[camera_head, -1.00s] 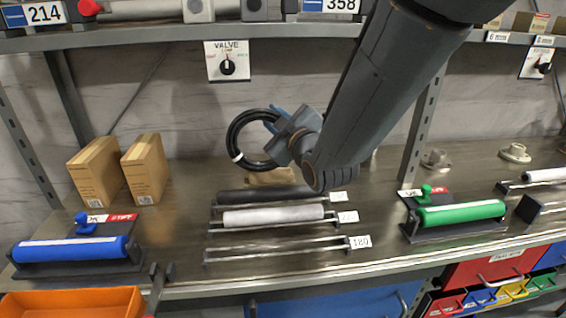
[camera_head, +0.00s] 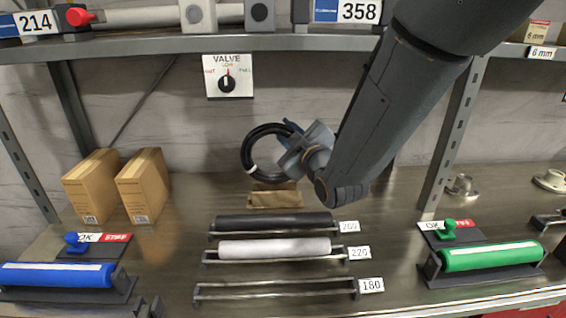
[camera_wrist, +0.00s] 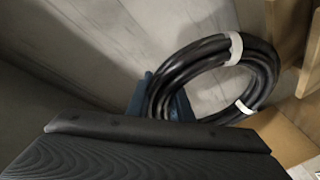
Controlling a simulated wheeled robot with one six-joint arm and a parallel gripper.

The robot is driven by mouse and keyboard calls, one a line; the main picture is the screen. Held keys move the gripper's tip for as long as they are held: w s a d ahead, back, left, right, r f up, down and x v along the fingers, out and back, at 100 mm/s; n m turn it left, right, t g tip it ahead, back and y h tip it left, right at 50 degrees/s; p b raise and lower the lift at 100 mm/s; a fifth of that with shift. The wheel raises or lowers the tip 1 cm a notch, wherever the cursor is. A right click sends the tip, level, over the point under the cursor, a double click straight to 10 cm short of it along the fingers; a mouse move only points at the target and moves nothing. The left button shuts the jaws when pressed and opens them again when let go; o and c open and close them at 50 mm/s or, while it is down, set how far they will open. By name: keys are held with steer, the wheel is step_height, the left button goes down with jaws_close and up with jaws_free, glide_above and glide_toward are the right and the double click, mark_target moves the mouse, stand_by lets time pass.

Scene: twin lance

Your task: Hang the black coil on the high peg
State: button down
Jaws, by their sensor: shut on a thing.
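The black coil (camera_head: 249,150) is a ring of black hose with white bands, held upright above the back of the bench in the head view. My gripper (camera_head: 290,137), with blue fingers, is shut on the coil's upper right side. In the wrist view the coil (camera_wrist: 262,75) shows as a large loop with two white bands, and a blue finger (camera_wrist: 180,105) lies against its left side. The high peg cannot be made out in either view.
Two cardboard boxes (camera_head: 142,190) stand left on the bench. A brown packet (camera_head: 275,198) lies below the coil, behind a rack with a black roller (camera_head: 274,222) and a white roller (camera_head: 275,248). A shelf (camera_head: 200,42) runs overhead; a valve sign (camera_head: 229,77) hangs below it.

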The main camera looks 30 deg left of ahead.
steer(key=shift+f+p, duration=0.45)
steer(key=shift+f, duration=2.3)
steer(key=c, duration=1.6)
jaws_free()
steer(key=shift+f, duration=0.15)
steer(key=b+v, duration=0.1)
steer(key=v, duration=0.3)
steer(key=b+v, duration=0.1)
steer(key=v, duration=0.2)
steer(key=shift+d+f, duration=0.2)
steer(key=shift+d, duration=0.3)
